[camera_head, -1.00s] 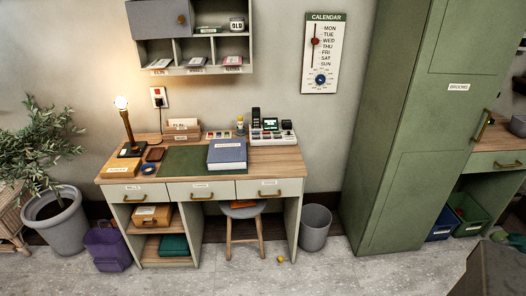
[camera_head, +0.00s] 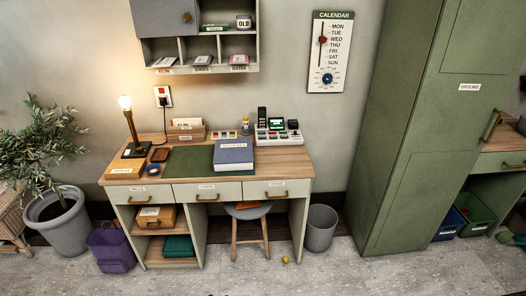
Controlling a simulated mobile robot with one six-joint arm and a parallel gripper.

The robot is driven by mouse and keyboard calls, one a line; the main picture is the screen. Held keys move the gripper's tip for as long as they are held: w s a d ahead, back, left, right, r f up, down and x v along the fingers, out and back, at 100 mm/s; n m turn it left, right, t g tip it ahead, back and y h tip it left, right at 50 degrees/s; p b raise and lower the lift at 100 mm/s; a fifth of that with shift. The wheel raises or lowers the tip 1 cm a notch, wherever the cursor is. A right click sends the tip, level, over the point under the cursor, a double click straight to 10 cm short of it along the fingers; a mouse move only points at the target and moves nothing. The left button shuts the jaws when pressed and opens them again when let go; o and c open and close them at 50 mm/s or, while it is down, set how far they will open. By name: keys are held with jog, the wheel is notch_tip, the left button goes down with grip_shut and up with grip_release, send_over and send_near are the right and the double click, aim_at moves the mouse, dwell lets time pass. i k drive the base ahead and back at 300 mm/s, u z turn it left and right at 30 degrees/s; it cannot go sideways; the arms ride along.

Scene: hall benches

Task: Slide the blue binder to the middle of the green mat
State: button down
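The blue binder (camera_head: 234,155) lies flat on the desk, over the right part of the green mat (camera_head: 186,160). The left part of the mat is bare. The binder's right edge is at about the mat's right end; whether it overhangs I cannot tell. My gripper is not in view.
The wooden desk (camera_head: 285,160) has a lit lamp (camera_head: 130,128), a small blue ring-shaped item (camera_head: 153,170), a letter holder (camera_head: 187,130) and a device with a small screen (camera_head: 277,131). A stool (camera_head: 248,212) stands under it. The floor in front is clear except a small yellow ball (camera_head: 285,260).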

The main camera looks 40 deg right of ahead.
aim_at(232, 155)
jog(key=u, duration=0.05)
jog(key=i, duration=1)
jog(key=z, duration=0.05)
